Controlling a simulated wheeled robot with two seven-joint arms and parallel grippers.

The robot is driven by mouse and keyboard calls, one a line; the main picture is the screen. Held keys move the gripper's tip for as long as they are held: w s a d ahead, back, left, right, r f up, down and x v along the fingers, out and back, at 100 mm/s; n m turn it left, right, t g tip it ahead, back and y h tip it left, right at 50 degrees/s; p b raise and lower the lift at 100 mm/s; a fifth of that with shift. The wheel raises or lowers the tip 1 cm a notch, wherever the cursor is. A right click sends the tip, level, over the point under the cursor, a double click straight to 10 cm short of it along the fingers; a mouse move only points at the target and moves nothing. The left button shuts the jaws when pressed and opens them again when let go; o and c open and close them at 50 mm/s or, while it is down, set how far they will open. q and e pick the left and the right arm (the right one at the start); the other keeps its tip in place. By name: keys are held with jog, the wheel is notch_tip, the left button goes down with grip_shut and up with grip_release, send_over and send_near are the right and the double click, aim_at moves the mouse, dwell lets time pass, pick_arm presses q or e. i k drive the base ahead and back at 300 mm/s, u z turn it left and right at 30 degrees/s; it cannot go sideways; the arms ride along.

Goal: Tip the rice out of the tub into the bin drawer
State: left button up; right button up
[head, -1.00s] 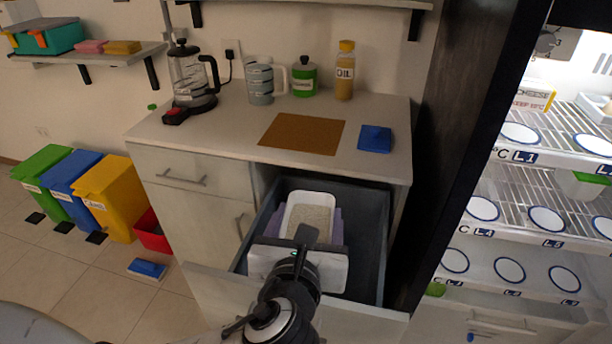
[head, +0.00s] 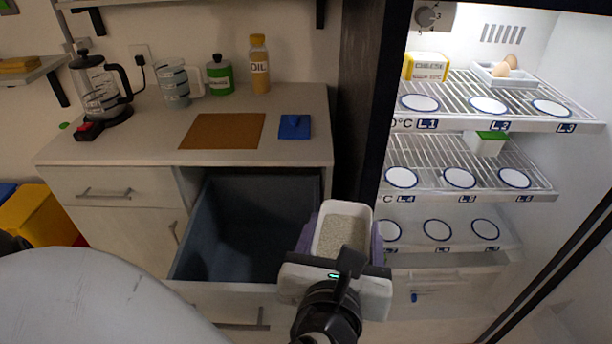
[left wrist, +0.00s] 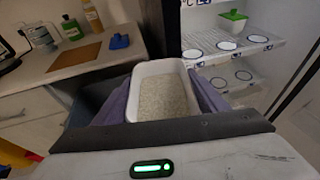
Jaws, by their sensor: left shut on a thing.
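The white tub (head: 327,215) is filled with pale, grainy rice (head: 342,236) and looks roughly upright. My left gripper (head: 341,246) is shut on the tub, with a purple finger along each side. The left wrist view shows the tub (left wrist: 137,85) and the rice (left wrist: 165,98) lying level inside it. The bin drawer (head: 195,240) is pulled open below the counter; its dark inside looks empty. The tub is at the drawer's right side in the head view and partly covers its right edge. My right gripper is not in view.
An open lit fridge (head: 470,125) with shelves stands to the right, close to the tub. The counter (head: 120,145) above the drawer bears a brown board (head: 222,131), a blue lid-like piece (head: 294,127), an oil bottle (head: 259,65) and a coffee press (head: 101,90).

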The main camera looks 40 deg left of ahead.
aim_at(239, 233)
jog(key=z, duration=1.4)
jog(key=k, duration=1.15)
jog(key=u, duration=2.15)
jog(key=i, duration=0.5)
jog(key=z, duration=0.05)
